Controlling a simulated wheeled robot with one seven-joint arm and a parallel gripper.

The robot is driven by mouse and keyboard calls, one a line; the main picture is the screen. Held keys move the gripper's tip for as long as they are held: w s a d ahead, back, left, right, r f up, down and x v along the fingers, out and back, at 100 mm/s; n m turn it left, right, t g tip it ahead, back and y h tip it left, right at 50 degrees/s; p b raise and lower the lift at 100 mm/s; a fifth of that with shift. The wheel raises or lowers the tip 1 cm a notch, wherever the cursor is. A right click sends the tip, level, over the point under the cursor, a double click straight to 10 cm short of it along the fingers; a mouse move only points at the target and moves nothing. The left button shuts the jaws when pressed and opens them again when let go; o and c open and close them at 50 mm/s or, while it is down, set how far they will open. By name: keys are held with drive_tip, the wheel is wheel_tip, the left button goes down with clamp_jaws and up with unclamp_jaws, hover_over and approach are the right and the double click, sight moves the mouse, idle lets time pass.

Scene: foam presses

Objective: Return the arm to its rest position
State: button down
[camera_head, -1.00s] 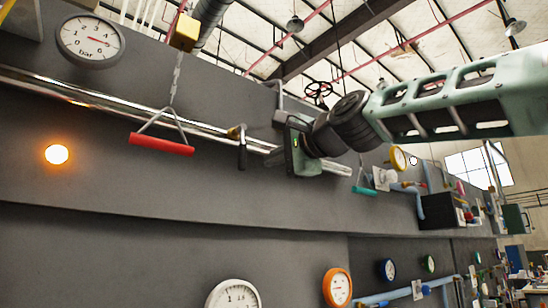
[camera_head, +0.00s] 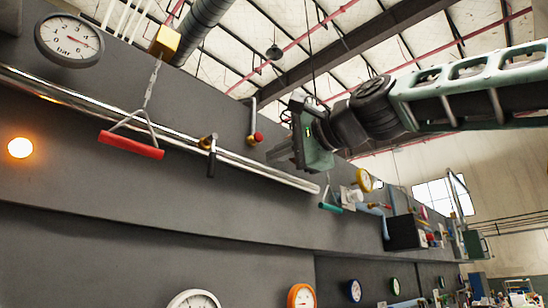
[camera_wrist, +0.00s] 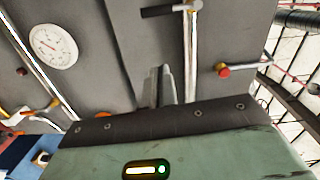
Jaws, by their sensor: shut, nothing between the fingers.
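My arm reaches in from the right in the head view, green with a dark wrist. My gripper (camera_head: 272,153) is at its left end, pointing left, in front of the grey machine wall (camera_head: 230,215). In the wrist view my gripper (camera_wrist: 161,72) shows its fingers together as a narrow grey pair above the dark housing. Nothing is held between them. The fingers appear apart from the nearby fittings, though the exact gap to the wall cannot be told.
A red pull handle (camera_head: 131,144) hangs from a chain at left. A chrome pipe (camera_head: 262,169) runs along the wall. A black-handled lever (camera_head: 211,158), a red-knobbed lever (camera_head: 256,138) and a teal handle (camera_head: 330,207) are near my gripper. Open air lies above the wall.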

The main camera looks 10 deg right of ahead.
idle(0.4)
drive_tip(key=s+a+f+n+g+h, duration=0.1)
drive_tip(key=s+a+f+n+g, duration=0.15)
drive_tip(key=f, duration=0.95)
drive_tip(key=s+a+f+n+g+h, duration=0.1)
drive_tip(key=f+n+g+h, duration=0.15)
drive_tip(key=f, duration=0.95)
drive_tip(key=s+a+f+n+g+h, duration=0.1)
drive_tip(key=a+f+n+g, duration=0.2)
drive_tip(key=f, duration=1)
drive_tip(key=s+d+f+n+g+h, duration=0.2)
drive_tip(key=s+d+f, duration=0.4)
drive_tip(key=s+f, duration=0.4)
drive_tip(key=s+d+f+n+g+h, duration=0.3)
drive_tip(key=s+d+f+n, duration=0.3)
drive_tip(key=f, duration=0.8)
drive_tip(key=s+n+g, duration=0.1)
drive_tip(key=s, duration=0.2)
drive_tip(key=shift+s+f+h, duration=0.25)
drive_tip(key=shift+s+h, duration=0.1)
drive_tip(key=shift+s, duration=0.05)
